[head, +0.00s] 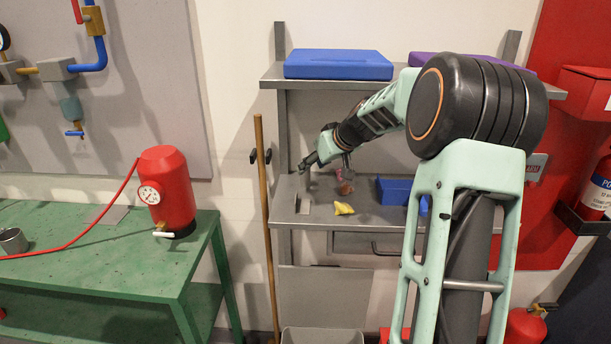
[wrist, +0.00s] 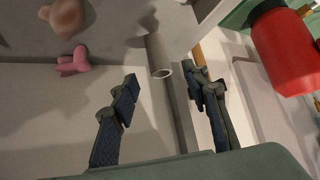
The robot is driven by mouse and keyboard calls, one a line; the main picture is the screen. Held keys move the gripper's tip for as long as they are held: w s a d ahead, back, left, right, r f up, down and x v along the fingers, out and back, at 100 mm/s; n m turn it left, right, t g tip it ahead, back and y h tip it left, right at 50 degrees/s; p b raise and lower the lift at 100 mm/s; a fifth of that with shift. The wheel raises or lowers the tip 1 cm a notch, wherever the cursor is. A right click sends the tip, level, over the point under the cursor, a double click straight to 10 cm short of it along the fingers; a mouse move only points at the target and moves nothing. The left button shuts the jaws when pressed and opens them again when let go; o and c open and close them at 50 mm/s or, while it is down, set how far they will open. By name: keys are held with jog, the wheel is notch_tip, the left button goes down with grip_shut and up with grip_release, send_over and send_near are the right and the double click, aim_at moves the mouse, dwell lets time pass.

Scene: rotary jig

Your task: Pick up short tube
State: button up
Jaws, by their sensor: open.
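My gripper (wrist: 160,76) is open, with one dark finger on each side of the tube's near end. I cannot tell whether the fingertips are level with the tube or short of it. No contact shows. In the head view my gripper (head: 309,163) hangs over the left part of the grey workbench (head: 318,220). A small grey piece (head: 303,207) stands below it there, too small to identify surely as the tube.
A yellow object (head: 344,208) and a blue bin (head: 393,190) lie to the right on the bench. A pink piece (wrist: 74,62) and a brownish round object (wrist: 66,18) are left in the wrist view. A wooden pole (head: 263,220) and red tank (head: 167,190) stand left.

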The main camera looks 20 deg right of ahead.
aim_at(308, 171)
jog(key=shift+f+p+x, duration=0.2)
jog(key=shift+p+x, duration=0.8)
jog(key=shift+x, duration=2.25)
jog(key=shift+s, duration=0.2)
grip_shut()
